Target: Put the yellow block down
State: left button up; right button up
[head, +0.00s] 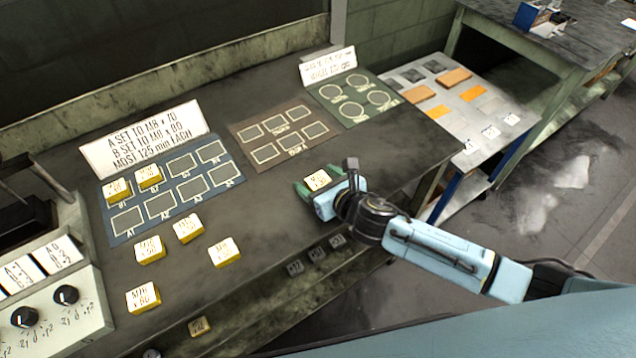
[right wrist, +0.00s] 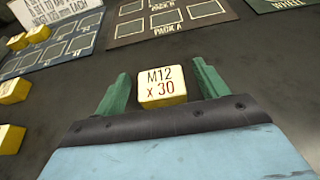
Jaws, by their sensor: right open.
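A yellow block with a white top marked "M12 x 30" (right wrist: 162,86) rests on the dark bench top. It also shows in the head view (head: 317,180). My right gripper (right wrist: 158,90) is open, with one green finger on each side of this block and a visible gap at each side. In the head view the right gripper (head: 316,186) reaches in from the right, near the bench's front edge. My left gripper is not in view.
A blue mat (head: 126,236) carries two yellow blocks in its upper outlined slots. Several loose yellow blocks, one of them here (head: 188,228), lie in front of it. A brown mat (head: 238,133) and a green mat (head: 324,96) lie farther back. A control box (head: 85,318) stands at left.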

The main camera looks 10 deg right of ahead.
jog(key=shift+w+a, duration=0.1)
jog(key=shift+w, duration=0.1)
jog(key=c, duration=1.2)
